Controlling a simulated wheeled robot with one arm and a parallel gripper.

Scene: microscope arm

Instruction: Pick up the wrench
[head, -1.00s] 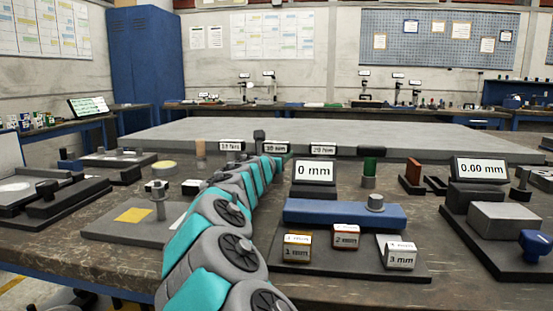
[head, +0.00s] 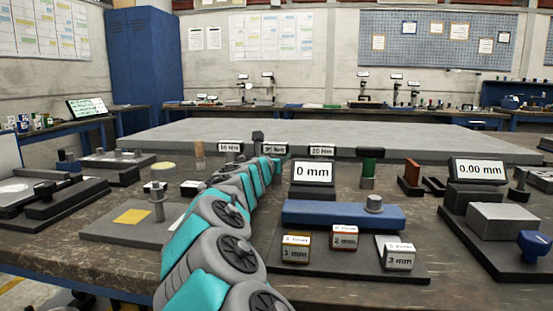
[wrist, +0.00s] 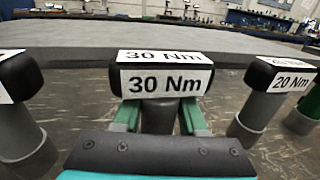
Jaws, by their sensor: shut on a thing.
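The wrench labelled 30 Nm (wrist: 165,82) has a black head with white labels on top and front and a grey shaft below. It stands upright in the middle of the wrist view. My gripper (wrist: 161,118) has one green finger on each side of the shaft, just under the head, and is shut on it. In the head view the 30 Nm label (head: 274,150) shows small at the far end of my arm. The wrench's lower end is hidden, so I cannot tell whether it touches the bench.
Similar upright tools stand close on both sides; the right one is labelled 20 Nm (wrist: 287,80) and the left one (wrist: 18,78) is cut off. Behind them lies a broad bare grey slab (head: 400,137). A blue bar (head: 335,214) and labelled blocks are right of my arm.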

